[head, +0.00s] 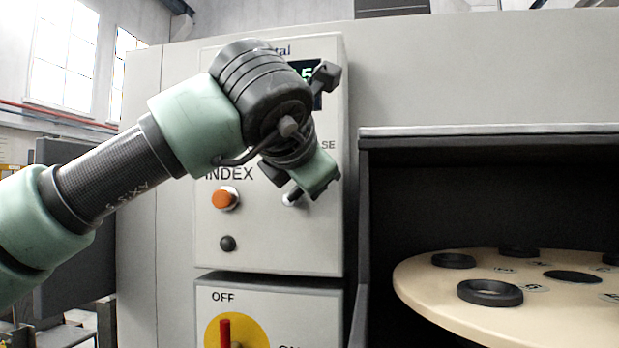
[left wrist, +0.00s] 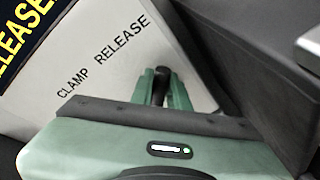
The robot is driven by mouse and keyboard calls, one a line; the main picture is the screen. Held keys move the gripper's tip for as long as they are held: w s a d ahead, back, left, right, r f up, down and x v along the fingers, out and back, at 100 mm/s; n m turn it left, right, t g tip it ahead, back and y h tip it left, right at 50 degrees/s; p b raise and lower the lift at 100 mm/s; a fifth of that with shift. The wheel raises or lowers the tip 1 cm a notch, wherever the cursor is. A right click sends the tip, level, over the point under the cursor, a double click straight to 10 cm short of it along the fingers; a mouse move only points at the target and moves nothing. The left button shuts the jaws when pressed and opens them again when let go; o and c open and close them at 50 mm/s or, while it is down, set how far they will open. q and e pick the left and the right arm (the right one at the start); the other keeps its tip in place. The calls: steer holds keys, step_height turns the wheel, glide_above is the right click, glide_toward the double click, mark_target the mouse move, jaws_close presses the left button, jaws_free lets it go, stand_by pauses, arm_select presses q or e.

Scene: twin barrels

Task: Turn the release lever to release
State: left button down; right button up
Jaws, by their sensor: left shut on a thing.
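The release lever (left wrist: 160,84) shows in the left wrist view as a dark handle between the green fingers of my left gripper (left wrist: 162,92), beside the printed words "CLAMP RELEASE". The gripper is shut on it. In the head view, my left gripper (head: 308,188) is at the right side of the upper control panel (head: 270,250), covering most of the lever area. The lever's exact angle is hard to tell. My right gripper is not in view.
An orange INDEX button (head: 225,198) and a black knob (head: 227,243) sit left of the gripper. Below is a red switch (head: 225,332) on a yellow disc. A display (head: 306,72) is partly hidden. At right, a dark recess holds a round table (head: 440,295) with black rings.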

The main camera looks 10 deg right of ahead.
arm_select(q)
steer(key=shift+f, duration=0.1)
steer(key=c, duration=1.4)
jaws_free()
steer(key=shift+o, duration=0.2)
steer(key=shift+s+a+b, duration=0.15)
steer(key=shift+s+b, duration=0.2)
steer(key=shift+s, duration=0.1)
steer(key=b+v, duration=0.2)
steer(key=v, duration=0.4)
steer(key=shift+s+r, duration=0.25)
steer(key=shift+s, duration=0.1)
